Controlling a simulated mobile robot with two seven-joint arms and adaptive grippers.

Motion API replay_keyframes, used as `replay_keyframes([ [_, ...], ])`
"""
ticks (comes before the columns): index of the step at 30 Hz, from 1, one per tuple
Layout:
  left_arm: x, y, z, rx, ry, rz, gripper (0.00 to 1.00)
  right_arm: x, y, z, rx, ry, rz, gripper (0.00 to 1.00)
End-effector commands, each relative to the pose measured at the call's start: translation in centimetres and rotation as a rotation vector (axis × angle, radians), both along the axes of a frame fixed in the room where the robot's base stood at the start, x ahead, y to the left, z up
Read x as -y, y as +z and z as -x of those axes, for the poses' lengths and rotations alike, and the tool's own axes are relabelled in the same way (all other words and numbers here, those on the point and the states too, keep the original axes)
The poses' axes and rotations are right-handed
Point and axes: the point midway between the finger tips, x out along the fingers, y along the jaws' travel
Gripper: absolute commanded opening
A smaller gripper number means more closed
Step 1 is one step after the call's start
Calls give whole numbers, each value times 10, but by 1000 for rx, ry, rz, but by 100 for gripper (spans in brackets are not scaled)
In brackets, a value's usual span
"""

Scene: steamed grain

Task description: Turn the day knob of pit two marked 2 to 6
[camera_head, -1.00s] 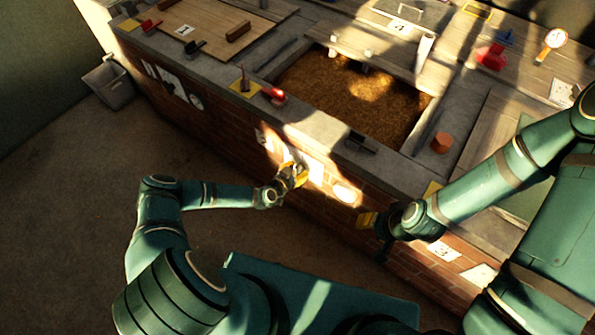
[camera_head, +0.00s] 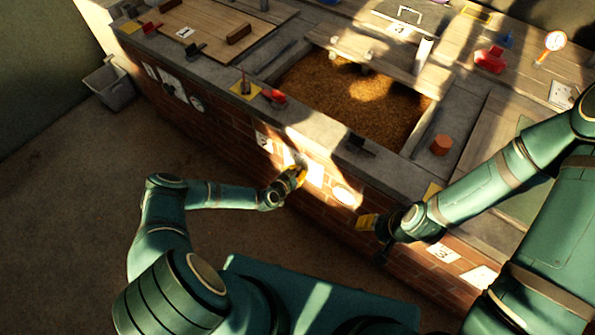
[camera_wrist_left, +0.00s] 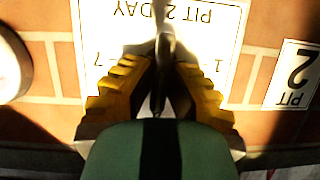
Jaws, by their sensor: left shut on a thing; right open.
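The white day plate of pit two (camera_head: 316,173) is on the sunlit brick front wall. In the left wrist view the plate (camera_wrist_left: 105,30) reads "PIT 2 DAY" upside down, with 1 and 7 visible beside the fingers. My left gripper (camera_head: 296,177) is at the plate, its yellow fingers shut on the grey day knob (camera_wrist_left: 164,48). The fingers hide the knob's lower part and most of the scale, so I cannot read its setting. A "PIT 2" card (camera_wrist_left: 297,73) is beside the plate. My right gripper (camera_head: 368,222) is open, empty, near the wall to the right.
A round white dial (camera_head: 344,194) is on the wall right of the plate. Above is the stone ledge (camera_head: 315,125) with a red item (camera_head: 274,96), and the grain pit (camera_head: 345,95). The floor at left is clear beside a grey bin (camera_head: 110,88).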

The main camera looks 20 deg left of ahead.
Motion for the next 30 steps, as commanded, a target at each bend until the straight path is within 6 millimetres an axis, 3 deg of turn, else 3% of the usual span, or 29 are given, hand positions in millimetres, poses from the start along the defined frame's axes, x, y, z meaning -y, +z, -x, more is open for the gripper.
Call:
replay_keyframes([
  [15,7,2,0,146,-5,-388,0,-1,30,6,-14,3,-3,47],
  [30,10,-3,1,286,-1,-771,0,-1,32,7,-15,4,-3,47],
])
